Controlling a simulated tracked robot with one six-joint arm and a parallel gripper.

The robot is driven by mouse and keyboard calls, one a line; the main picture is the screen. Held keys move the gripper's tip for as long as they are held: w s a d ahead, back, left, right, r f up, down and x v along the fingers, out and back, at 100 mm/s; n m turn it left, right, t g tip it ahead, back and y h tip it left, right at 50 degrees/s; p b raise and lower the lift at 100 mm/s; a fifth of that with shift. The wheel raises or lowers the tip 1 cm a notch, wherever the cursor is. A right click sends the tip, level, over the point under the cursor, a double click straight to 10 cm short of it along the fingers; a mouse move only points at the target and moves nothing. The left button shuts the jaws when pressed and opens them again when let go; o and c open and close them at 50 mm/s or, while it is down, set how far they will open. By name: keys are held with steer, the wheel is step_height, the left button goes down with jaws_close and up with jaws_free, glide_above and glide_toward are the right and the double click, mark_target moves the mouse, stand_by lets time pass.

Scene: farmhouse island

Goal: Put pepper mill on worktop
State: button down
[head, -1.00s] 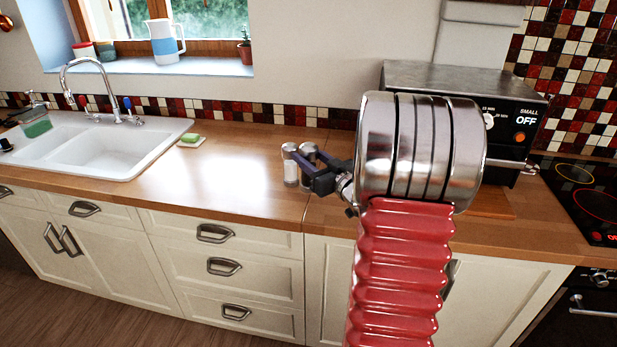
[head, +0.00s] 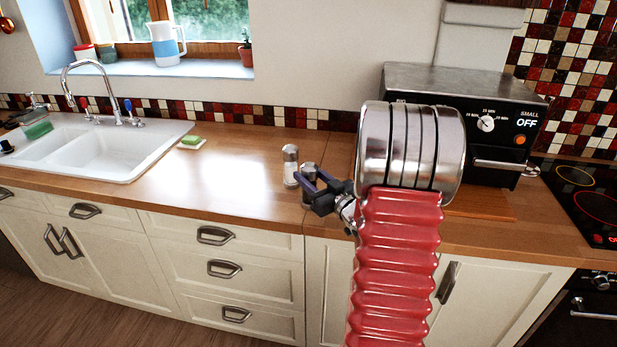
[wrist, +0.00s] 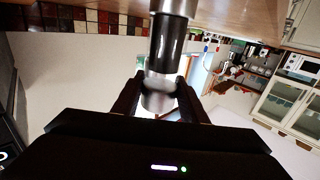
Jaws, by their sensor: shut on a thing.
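The pepper mill (wrist: 166,42), steel with a dark middle section, is between the two fingers of my gripper (wrist: 158,92) in the wrist view. The fingers are shut on its narrower metal end. In the head view my gripper (head: 316,188) is over the worktop (head: 235,165) near its front edge, and the mill (head: 308,172) is partly hidden by the fingers. I cannot tell whether its lower end touches the worktop.
A clear shaker with a metal cap (head: 291,166) stands on the worktop just left of my gripper. A small oven (head: 455,115) stands to the right, beside the hob (head: 590,200).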

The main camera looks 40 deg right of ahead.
steer(key=c, duration=1.1)
jaws_free()
steer(key=s, duration=0.4)
steer(key=s+a, duration=0.1)
steer(key=s, duration=0.7)
steer(key=shift+a, duration=0.3)
steer(key=shift+w, duration=0.15)
